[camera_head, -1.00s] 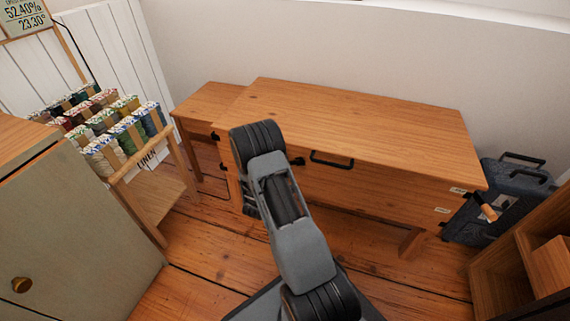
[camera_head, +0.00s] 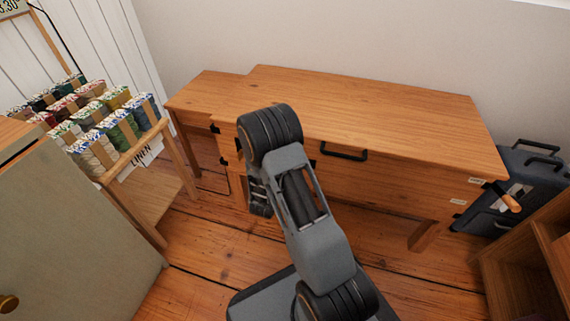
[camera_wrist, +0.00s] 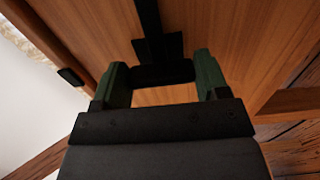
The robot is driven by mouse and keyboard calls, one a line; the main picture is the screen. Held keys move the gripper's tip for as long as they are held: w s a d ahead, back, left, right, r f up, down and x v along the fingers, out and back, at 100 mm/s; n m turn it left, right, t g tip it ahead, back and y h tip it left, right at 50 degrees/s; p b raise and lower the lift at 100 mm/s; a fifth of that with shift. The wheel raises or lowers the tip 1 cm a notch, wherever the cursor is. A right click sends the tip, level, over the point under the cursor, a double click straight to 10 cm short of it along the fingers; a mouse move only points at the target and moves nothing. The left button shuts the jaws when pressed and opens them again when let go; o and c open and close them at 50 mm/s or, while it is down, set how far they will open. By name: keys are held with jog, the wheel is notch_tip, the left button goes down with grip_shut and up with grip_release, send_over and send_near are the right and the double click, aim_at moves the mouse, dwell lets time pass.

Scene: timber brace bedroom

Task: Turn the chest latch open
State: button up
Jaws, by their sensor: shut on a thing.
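The wooden chest (camera_head: 390,115) is closed, with a black handle (camera_head: 344,153) on its front. In the wrist view its wood (camera_wrist: 215,25) fills the upper part. A dark fitting (camera_wrist: 148,22), which looks like the latch, runs down the wood as a narrow strip to a wider crosspiece. My gripper (camera_wrist: 160,78) has its two green fingers on either side of the crosspiece's dark bar and is shut on it. In the head view my arm hides the gripper and this part of the chest front.
A rack of yarn (camera_head: 100,125) and a pale cabinet (camera_head: 75,235) stand at left. Some bare floor shows before the chest.

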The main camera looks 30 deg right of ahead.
jog(key=shift+a, duration=0.2)
jog(key=o, duration=1)
jog(key=shift+o, duration=1.4)
jog(key=shift+d, duration=0.15)
jog(key=shift+s, duration=0.1)
jog(key=p+v, duration=0.3)
jog(key=v, duration=1)
jog(key=shift+s+a, duration=0.2)
jog(key=shift+s, duration=0.1)
jog(key=shift+r, duration=0.1)
